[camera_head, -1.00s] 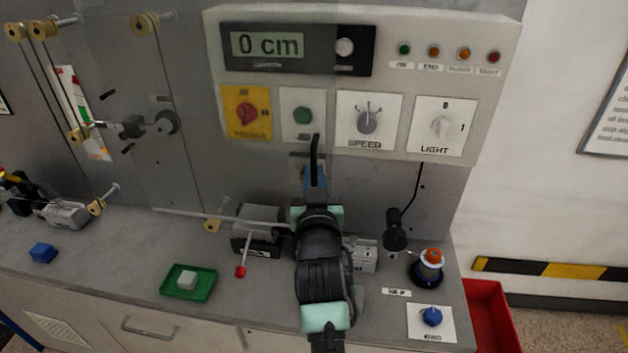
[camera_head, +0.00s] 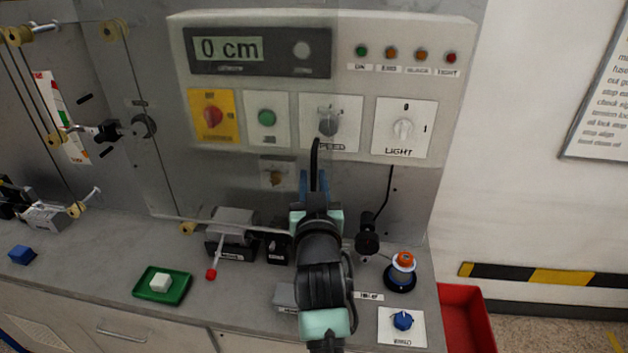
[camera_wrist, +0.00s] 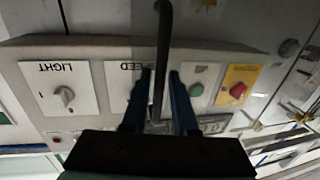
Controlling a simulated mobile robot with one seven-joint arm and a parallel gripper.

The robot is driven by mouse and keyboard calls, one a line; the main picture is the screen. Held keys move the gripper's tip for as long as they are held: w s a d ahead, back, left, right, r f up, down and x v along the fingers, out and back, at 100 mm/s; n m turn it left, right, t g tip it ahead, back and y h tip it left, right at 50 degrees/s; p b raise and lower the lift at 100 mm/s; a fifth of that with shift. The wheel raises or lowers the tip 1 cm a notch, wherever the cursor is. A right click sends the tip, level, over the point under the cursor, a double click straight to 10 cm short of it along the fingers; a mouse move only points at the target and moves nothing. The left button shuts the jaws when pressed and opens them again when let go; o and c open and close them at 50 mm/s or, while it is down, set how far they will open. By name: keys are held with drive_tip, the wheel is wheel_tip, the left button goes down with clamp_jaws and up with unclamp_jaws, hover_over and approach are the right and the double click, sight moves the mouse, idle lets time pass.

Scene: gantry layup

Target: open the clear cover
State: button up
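The clear cover (camera_head: 228,186) is a see-through pane in front of the left and middle of the control panel. Its pale lower edge runs toward my gripper, and its right edge crosses near the SPEED plate. A dark upright bar (camera_head: 315,160), apparently the cover's handle, stands at the right edge. My gripper (camera_head: 313,184) has blue fingers around this bar. In the wrist view, the bar (camera_wrist: 161,45) runs between my two fingertips (camera_wrist: 160,74), which look closed on it. My wrist hides the bar's lower end in the head view.
A grey control panel (camera_head: 455,100) with knobs and lamps is behind. On the bench are a green tray (camera_head: 146,297) with a white block (camera_head: 160,282), a red-tipped lever (camera_head: 211,273), an orange-topped button (camera_head: 404,260) and a blue knob (camera_head: 402,320). A red bin (camera_head: 470,315) stands right.

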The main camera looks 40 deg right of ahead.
drive_tip(key=shift+o, duration=1)
drive_tip(key=b+v, duration=0.3)
drive_tip(key=v, duration=1)
drive_tip(key=shift+w, duration=0.1)
